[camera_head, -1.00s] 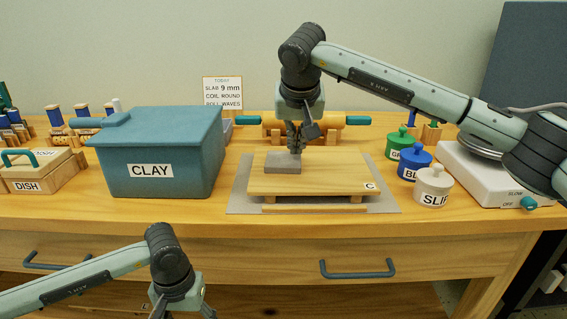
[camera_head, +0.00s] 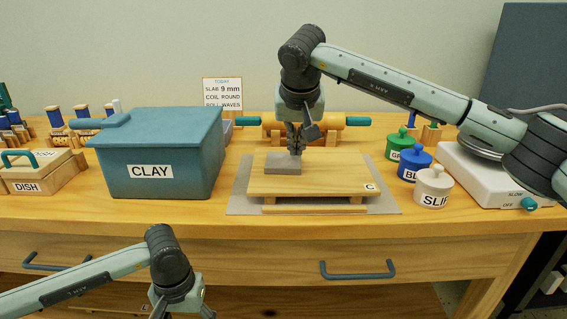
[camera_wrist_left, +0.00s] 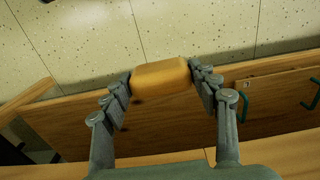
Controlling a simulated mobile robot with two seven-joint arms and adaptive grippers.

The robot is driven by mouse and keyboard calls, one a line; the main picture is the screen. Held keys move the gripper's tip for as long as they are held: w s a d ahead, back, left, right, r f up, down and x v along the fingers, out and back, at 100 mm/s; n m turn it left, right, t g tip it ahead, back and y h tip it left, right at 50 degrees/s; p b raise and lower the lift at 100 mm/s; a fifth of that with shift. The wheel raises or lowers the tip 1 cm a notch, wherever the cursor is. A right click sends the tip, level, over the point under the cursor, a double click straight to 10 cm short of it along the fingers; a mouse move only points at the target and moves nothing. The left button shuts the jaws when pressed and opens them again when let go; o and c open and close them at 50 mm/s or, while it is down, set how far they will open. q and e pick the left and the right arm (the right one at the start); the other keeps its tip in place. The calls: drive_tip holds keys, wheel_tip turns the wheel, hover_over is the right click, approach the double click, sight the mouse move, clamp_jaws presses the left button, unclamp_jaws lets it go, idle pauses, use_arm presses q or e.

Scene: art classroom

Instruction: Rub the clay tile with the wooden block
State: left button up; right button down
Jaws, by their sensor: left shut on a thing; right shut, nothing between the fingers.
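The grey clay tile (camera_head: 283,168) lies flat on the left part of a raised wooden board (camera_head: 325,184) marked C. My right gripper (camera_head: 296,150) is shut with nothing between its fingers. It points down at the tile's back right part, and its fingertips look to be at or just above the tile; I cannot tell if they touch. In the left wrist view my left gripper (camera_wrist_left: 160,80) is shut on the wooden block (camera_wrist_left: 161,77), which is light brown with rounded edges. In the head view my left arm is low in front of the table, and its fingers and the block are out of frame.
A blue CLAY box (camera_head: 160,150) stands left of the board. Lidded green (camera_head: 400,143), blue (camera_head: 414,162) and white (camera_head: 433,186) jars stand to its right, beside a white device with a knob (camera_head: 490,175). A rolling pin (camera_head: 320,121) lies behind. Drawer handles (camera_head: 357,269) project in front.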

sight(296, 161)
use_arm(q)
drive_tip(key=shift+f+b, duration=0.3)
drive_tip(key=shift+f, duration=0.05)
use_arm(e)
drive_tip(key=shift+f, duration=0.6)
drive_tip(key=shift+r, duration=0.1)
